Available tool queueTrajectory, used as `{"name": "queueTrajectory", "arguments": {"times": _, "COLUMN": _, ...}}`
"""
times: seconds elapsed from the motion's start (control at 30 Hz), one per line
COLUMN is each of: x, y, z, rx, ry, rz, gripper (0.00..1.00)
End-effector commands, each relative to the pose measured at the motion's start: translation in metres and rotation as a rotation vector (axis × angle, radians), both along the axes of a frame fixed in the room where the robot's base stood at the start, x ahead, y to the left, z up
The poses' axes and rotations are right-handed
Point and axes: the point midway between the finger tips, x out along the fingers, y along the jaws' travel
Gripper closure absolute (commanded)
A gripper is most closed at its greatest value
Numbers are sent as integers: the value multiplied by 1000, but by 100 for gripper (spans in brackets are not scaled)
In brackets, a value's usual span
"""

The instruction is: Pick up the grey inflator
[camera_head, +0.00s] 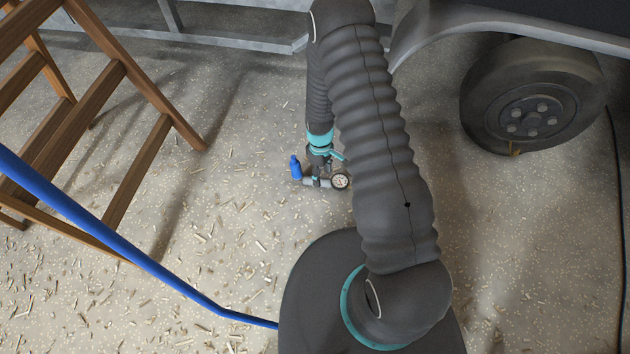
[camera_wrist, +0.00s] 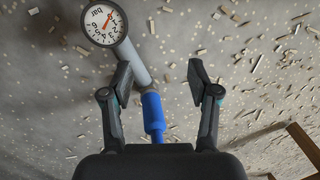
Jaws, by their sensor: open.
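The grey inflator lies on the floor, with a grey tube (camera_wrist: 135,60), a round white dial gauge marked "bar" and a blue end. In the wrist view the gauge is at the upper left and the blue end points down toward my palm. My gripper (camera_wrist: 161,82) is open, its two fingers apart on either side of the tube's line, with no visible contact. In the head view my gripper (camera_head: 321,168) is directly over the inflator (camera_head: 317,183) and hides part of it. The exact height between them is hard to tell.
A wooden ladder (camera_head: 113,75) stands at the left. A blue hose or pole (camera_head: 130,255) crosses the lower left. A trailer wheel (camera_head: 533,100) is at the right, and a metal frame (camera_head: 240,30) runs along the back. Wood chips litter the floor.

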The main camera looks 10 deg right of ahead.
Motion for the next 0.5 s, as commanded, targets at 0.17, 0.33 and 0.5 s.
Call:
{"name": "queueTrajectory", "arguments": {"times": 0.17, "x": 47, "y": 5, "z": -1, "rx": 39, "ry": -136, "rz": 184, "gripper": 40}}
{"name": "queueTrajectory", "arguments": {"times": 0.33, "x": 60, "y": 6, "z": -1, "rx": 51, "ry": -188, "rz": 313, "gripper": 40}}
{"name": "queueTrajectory", "arguments": {"times": 0.5, "x": 61, "y": 6, "z": -9, "rx": 55, "ry": -191, "rz": 357, "gripper": 40}}
